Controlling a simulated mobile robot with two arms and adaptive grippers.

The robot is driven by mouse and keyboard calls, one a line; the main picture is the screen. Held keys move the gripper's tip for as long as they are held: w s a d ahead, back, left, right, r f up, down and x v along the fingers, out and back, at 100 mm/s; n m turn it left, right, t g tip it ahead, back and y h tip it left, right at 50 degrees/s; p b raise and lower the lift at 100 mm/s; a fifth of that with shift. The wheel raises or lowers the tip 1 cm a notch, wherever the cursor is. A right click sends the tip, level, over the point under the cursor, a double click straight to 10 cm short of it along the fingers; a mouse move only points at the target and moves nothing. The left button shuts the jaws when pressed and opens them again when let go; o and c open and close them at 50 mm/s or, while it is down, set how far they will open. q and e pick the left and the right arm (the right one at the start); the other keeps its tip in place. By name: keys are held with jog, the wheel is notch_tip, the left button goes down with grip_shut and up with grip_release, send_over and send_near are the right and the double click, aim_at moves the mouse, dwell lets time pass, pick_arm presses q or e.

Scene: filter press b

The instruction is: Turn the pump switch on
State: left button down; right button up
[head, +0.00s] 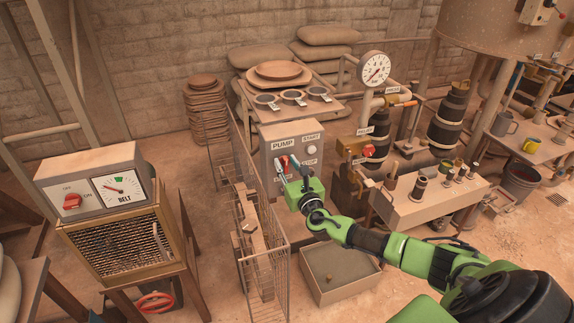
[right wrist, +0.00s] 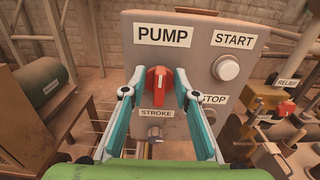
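The pump switch is a red knob (right wrist: 159,78) on the front of a grey panel labelled PUMP (right wrist: 205,45). A pale mark on the knob runs about upright. My right gripper (right wrist: 158,88) has one finger on each side of the knob, with small gaps showing, so it looks open around it. In the head view, the right gripper (head: 293,168) is at the pump panel (head: 291,138), and the knob is partly hidden by the fingers. Whether the fingertips touch the panel cannot be told. My left gripper is in neither view.
The panel also has a START button (right wrist: 227,68) and a STOP label, partly behind a finger. A wire cage (head: 262,235) stands just left of my right gripper. A belt control box (head: 100,185) is farther left. A pressure gauge (head: 374,68) and a valve bench (head: 425,200) are right.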

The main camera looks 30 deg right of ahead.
grip_shut()
jog(key=m+b, duration=0.3)
jog(key=shift+d+f+m, duration=0.2)
jog(key=shift+d+m, duration=0.05)
jog(key=shift+m, duration=0.15)
jog(key=m+b, duration=0.1)
jog(key=m, duration=0.2)
jog(key=m+b, duration=0.2)
jog(key=m, duration=0.1)
jog(key=m+b, duration=0.1)
jog(key=m, duration=0.2)
jog(key=shift+s+d+f+b, duration=0.15)
jog(key=shift+d+f+b, duration=0.05)
jog(key=shift+d+b, duration=0.2)
jog(key=m, duration=0.5)
jog(key=shift+f+b, duration=0.2)
jog(key=shift+b, duration=0.15)
